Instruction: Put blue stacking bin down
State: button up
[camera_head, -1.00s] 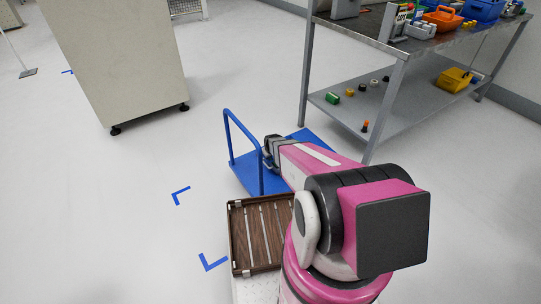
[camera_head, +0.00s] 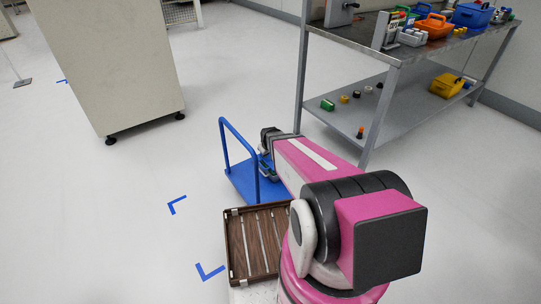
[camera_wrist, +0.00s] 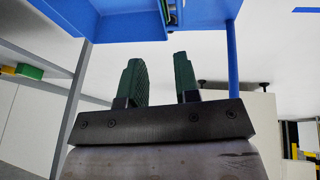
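My gripper (camera_wrist: 160,82) is open in the wrist view, its two dark green fingers apart with no object seen between them. In the head view it is over the blue cart (camera_head: 240,180), mostly hidden by my arm. Blue surfaces (camera_wrist: 130,32) fill the top of the wrist view beyond the fingers. I cannot tell which of them belong to the cart and which, if any, to a blue bin. A small grey-green part shows at the top edge, beyond the fingertips. Another blue bin (camera_head: 472,16) stands on the workbench at the back right.
The metal workbench (camera_head: 385,46) has a lower shelf (camera_head: 385,122) with small parts and a yellow bin (camera_head: 447,86). A brown slatted tray (camera_head: 232,250) lies close in front of me. A beige cabinet (camera_head: 110,70) stands left. Open floor with blue corner marks lies between.

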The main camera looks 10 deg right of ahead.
jog(key=s+r+m+g, duration=0.4)
jog(key=s+r, duration=1.1)
jog(key=s, duration=0.2)
jog(key=shift+d+r+m+g, duration=0.15)
jog(key=shift+r+m+g, duration=0.1)
jog(key=shift+m+g, duration=0.05)
